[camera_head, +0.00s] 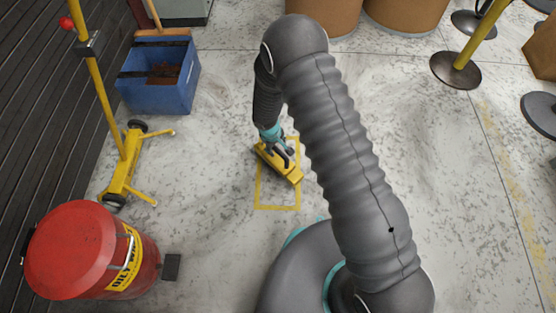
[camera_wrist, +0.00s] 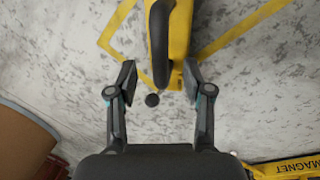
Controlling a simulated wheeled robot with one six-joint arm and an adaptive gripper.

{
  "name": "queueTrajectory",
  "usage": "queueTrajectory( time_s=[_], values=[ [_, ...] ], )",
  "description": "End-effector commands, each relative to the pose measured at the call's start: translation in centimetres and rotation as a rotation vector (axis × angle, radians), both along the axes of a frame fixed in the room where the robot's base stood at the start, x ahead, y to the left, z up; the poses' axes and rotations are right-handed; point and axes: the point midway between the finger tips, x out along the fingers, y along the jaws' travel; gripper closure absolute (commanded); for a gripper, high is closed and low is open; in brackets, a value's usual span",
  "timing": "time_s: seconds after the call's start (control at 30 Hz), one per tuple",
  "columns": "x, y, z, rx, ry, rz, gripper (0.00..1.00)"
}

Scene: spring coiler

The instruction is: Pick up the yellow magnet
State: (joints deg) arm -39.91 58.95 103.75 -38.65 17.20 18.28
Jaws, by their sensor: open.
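The yellow magnet (camera_head: 291,174) sits at the yellow floor outline in the head view, with its dark handle on top. In the wrist view its yellow body (camera_wrist: 180,25) enters from the top edge, and the dark curved handle (camera_wrist: 160,50) hangs in front of it. My gripper (camera_wrist: 160,82) is open, one finger on each side of the handle's near end. I see a gap on both sides; contact is not visible. In the head view my gripper (camera_head: 279,148) is over the magnet, and part of the magnet is hidden.
A red oil-waste can (camera_head: 75,250), a wheeled yellow stand (camera_head: 121,180) and a blue bin (camera_head: 150,95) stand left. Brown drums (camera_head: 405,12) stand at the back, post bases at right. A yellow part lettered MAGNET (camera_wrist: 290,168) shows in the wrist view. Floor around the outline is clear.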

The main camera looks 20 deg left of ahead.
Motion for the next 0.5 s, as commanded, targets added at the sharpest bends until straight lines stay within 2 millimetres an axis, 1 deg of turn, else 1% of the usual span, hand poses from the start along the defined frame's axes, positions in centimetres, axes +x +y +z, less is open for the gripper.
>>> queueTrajectory(
  time_s=[0.03,0.2,0.3,0.5],
  values=[
    [0.0,-0.3,-0.7,-0.002,0.002,-0.001,0.49],
    [0.1,-1.0,-3.1,-0.001,0.002,0.001,0.49],
    [0.3,-1.0,-4.2,-0.001,0.002,0.001,0.49],
    [0.5,-1.0,-4.8,0.000,0.000,0.001,0.49]
  ],
)
